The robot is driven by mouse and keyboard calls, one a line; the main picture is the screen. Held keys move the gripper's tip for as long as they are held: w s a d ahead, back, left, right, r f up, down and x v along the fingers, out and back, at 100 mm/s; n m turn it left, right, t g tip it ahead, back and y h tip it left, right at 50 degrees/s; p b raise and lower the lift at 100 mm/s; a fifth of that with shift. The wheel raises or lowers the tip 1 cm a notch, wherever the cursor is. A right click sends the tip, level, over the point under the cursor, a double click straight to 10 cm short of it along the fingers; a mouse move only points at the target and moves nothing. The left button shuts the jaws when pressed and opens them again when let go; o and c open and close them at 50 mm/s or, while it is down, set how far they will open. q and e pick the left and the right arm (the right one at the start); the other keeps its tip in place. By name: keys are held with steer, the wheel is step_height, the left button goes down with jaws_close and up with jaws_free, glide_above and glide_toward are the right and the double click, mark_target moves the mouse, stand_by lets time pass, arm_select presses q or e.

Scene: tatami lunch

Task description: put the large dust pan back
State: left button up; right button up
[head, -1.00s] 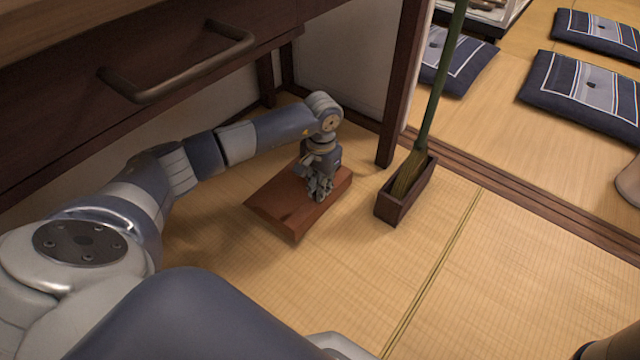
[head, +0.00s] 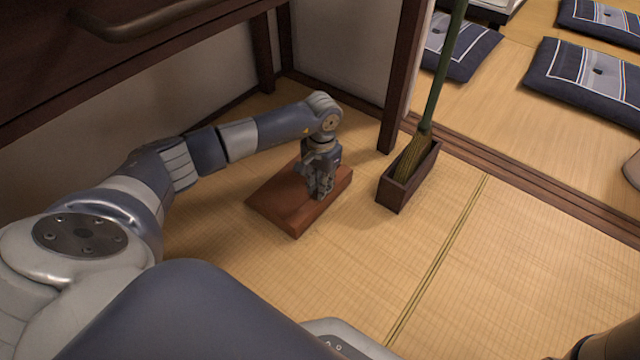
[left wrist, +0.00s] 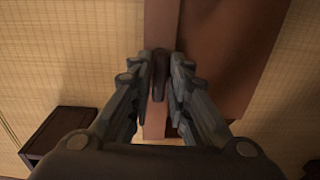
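The large dust pan (head: 278,199) is a flat reddish-brown pan low over the tatami, left of a small dark box. In the left wrist view its broad plate (left wrist: 225,60) fills the upper right. My left gripper (head: 321,194) points down at the pan's right part. In the left wrist view the fingers (left wrist: 165,70) close from both sides on a dark grip piece of the pan. I cannot tell whether the pan touches the floor. My right gripper is out of view.
A dark wooden box (head: 395,192) holds a green-handled broom (head: 437,85) beside a dark post (head: 400,80). A drawer unit (head: 60,70) overhangs at upper left. Striped cushions (head: 585,85) lie at upper right. Tatami in front of the box is clear.

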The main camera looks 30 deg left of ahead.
arm_select(q)
steer(key=shift+o, duration=0.6)
steer(key=shift+r, duration=0.15)
step_height(320, 180, up, 12)
steer(key=shift+d, duration=0.1)
